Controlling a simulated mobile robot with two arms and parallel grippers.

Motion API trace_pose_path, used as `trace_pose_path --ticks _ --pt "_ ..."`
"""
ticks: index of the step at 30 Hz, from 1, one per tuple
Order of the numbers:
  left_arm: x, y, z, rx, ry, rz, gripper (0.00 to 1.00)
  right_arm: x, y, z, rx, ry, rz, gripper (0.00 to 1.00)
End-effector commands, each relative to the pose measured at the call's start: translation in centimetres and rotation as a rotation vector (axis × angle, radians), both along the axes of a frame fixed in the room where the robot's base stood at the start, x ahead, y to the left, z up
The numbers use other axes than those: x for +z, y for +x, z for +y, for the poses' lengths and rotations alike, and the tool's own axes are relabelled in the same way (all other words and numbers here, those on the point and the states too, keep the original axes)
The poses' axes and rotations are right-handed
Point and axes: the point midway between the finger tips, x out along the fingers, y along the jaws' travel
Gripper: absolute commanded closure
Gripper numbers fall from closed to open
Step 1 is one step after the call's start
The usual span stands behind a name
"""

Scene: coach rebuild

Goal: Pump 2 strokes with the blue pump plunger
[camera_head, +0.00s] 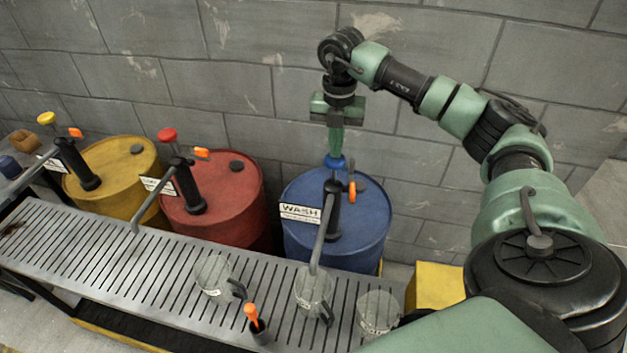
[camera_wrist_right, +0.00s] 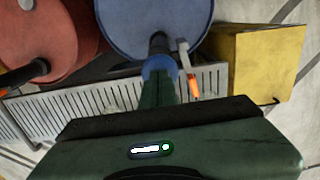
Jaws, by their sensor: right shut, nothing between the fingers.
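The blue pump plunger (camera_head: 335,162) is the blue knob on top of the black pump on the blue drum (camera_head: 362,215). My right gripper (camera_head: 336,150) is shut, points straight down, and its fingertips are at the top of the blue knob. In the right wrist view the shut fingers (camera_wrist_right: 160,88) cover part of the blue knob (camera_wrist_right: 160,66), with the blue drum (camera_wrist_right: 150,22) beyond. Whether they touch it I cannot tell for sure. The pump's grey spout (camera_head: 322,235) reaches over a clear jug (camera_head: 313,290) on the slatted rack. My left gripper is not in view.
A red drum (camera_head: 228,205) and a yellow drum (camera_head: 112,170) with similar pumps stand to the left. The slatted rack (camera_head: 90,245) also holds clear jugs on both sides (camera_head: 213,277) and an orange-handled tool (camera_head: 252,315). A yellow box (camera_head: 435,285) stands at right; a block wall is behind.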

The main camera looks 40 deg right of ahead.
Motion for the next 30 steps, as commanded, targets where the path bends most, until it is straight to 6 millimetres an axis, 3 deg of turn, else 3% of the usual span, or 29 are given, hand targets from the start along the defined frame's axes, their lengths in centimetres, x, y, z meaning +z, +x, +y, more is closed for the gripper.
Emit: trace_pose_path --ticks 30 --pt "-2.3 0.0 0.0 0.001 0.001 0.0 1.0 -3.9 -0.1 0.1 0.002 0.001 0.005 1.0"
